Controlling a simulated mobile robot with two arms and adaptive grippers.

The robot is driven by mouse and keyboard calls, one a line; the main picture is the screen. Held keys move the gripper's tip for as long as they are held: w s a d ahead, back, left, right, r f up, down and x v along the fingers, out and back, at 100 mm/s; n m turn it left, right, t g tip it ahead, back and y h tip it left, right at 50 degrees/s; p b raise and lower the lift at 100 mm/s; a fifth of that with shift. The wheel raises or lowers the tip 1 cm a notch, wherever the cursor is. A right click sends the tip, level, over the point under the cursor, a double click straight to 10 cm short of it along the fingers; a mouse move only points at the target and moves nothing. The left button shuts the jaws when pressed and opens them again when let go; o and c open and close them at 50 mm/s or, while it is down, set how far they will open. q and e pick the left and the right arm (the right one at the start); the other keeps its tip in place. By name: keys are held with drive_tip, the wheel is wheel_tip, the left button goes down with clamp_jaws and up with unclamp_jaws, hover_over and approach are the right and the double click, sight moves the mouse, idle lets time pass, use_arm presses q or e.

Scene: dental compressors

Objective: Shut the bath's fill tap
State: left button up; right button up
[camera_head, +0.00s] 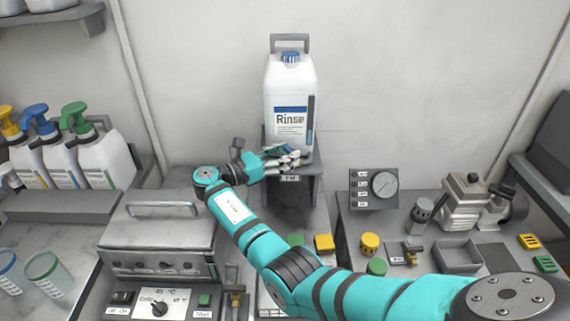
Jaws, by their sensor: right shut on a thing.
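A white jug labelled Rinse (290,95) with a blue cap stands upright on a grey stand (316,170) against the wall. My right gripper (283,158) is at the lower front of the jug, shut on a small part there, which I take for the fill tap. The fingers hide that part, so I cannot tell how its handle is turned. The bath (158,243), a grey metal box with its lid down, stands left of my right arm. A brass valve (236,299) is beside its control panel (160,304). My left gripper is not in view.
Pump bottles (93,158) stand in a grey rack at the left, and two cups (48,272) below them. A gauge panel (373,189) and a metal pump (466,203) are on the right bench. My right arm crosses over the gap between benches.

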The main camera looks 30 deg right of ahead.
drive_tip(key=shift+g, duration=0.3)
drive_tip(key=o, duration=1.2)
drive_tip(key=shift+c, duration=0.2)
drive_tip(key=shift+a, duration=0.1)
